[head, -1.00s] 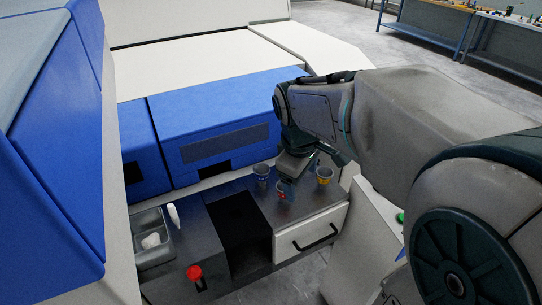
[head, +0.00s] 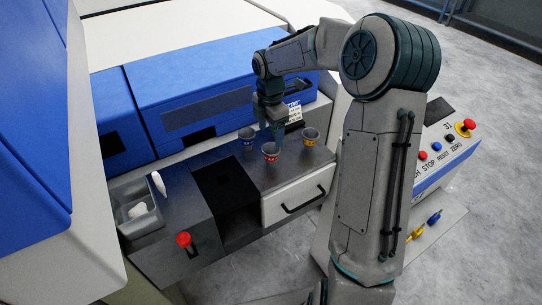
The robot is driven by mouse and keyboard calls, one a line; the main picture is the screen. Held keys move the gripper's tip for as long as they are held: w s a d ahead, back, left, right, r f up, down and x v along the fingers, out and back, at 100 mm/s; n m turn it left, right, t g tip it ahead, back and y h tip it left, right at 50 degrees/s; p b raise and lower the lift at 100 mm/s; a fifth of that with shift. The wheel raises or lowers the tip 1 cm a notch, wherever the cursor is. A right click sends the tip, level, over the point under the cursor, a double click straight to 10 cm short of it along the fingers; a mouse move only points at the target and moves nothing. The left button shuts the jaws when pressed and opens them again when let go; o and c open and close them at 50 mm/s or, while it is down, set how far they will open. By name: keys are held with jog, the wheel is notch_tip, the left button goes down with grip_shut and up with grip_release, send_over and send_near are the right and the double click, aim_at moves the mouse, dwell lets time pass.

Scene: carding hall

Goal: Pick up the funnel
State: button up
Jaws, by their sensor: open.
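I cannot make out a funnel for certain. Three small grey cup-like vessels stand on the dark counter (head: 205,165) in the head view: one with a blue mark (head: 247,138), one with a red mark (head: 270,153) and one with a yellow mark (head: 310,136). Any of them could be the funnel. My gripper (head: 276,135) points down just behind the red-marked vessel, among the three. It is open, and its fingertips are small and partly hidden, so I cannot tell whether they touch anything.
A metal tray (head: 143,228) with a white lump and a slim white object (head: 159,184) are at the left. A red knob (head: 183,239) stands at the counter's front, beside a dark opening (head: 222,190). A white drawer (head: 298,194) is below; blue machine covers (head: 205,95) rise behind.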

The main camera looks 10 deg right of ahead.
aim_at(271, 152)
notch_tip(271, 152, down, 9)
jog(key=shift+s+d+f+p, duration=0.1)
jog(key=shift+f+p, duration=0.1)
jog(key=shift+p, duration=0.4)
jog(key=shift+c, duration=0.3)
jog(key=c, duration=1.1)
jog(key=shift+r, duration=0.1)
